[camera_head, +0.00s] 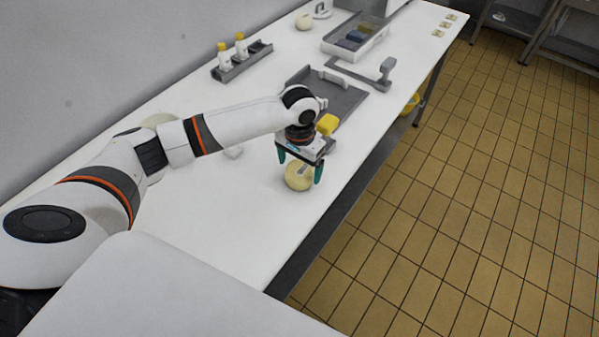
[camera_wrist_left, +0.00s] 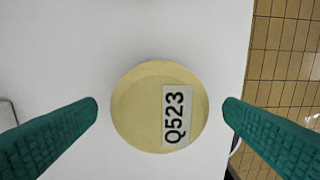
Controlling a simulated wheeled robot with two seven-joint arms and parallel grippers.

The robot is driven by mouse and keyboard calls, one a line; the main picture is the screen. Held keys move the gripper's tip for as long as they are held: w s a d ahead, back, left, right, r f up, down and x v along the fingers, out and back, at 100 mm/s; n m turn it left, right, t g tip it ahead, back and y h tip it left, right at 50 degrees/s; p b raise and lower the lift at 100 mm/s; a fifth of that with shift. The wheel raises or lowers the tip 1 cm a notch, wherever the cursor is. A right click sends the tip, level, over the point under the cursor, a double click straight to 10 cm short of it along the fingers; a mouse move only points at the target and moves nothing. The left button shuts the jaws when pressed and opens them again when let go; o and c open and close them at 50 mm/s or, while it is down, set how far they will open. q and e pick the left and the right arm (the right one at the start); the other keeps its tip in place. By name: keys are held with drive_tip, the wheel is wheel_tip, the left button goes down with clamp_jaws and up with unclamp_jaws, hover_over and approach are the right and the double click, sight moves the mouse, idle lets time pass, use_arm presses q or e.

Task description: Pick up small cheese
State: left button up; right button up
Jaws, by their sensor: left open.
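The small cheese (camera_head: 297,178) is a pale yellow round on the white table, under my left gripper. In the left wrist view the cheese (camera_wrist_left: 140,105) shows from above, with a white label reading Q523. My left gripper (camera_head: 300,170) is open and points down, with one green finger on each side of the cheese. In the left wrist view gaps show between the cheese and both fingers of the gripper (camera_wrist_left: 160,108). The gripper hides part of the cheese's top in the head view. My right gripper is not in view.
A yellow block (camera_head: 327,124) stands just behind the gripper, near a grey board (camera_head: 350,100). Two bottles (camera_head: 232,54) stand in a dark rack further back. A clear bin (camera_head: 364,37) and another round cheese (camera_head: 304,22) are at the far end. The table's right edge is close.

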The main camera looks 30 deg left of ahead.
use_arm(q)
drive_tip(key=shift+f, duration=1.35)
drive_tip(key=shift+r, duration=0.1)
drive_tip(key=c, duration=1.2)
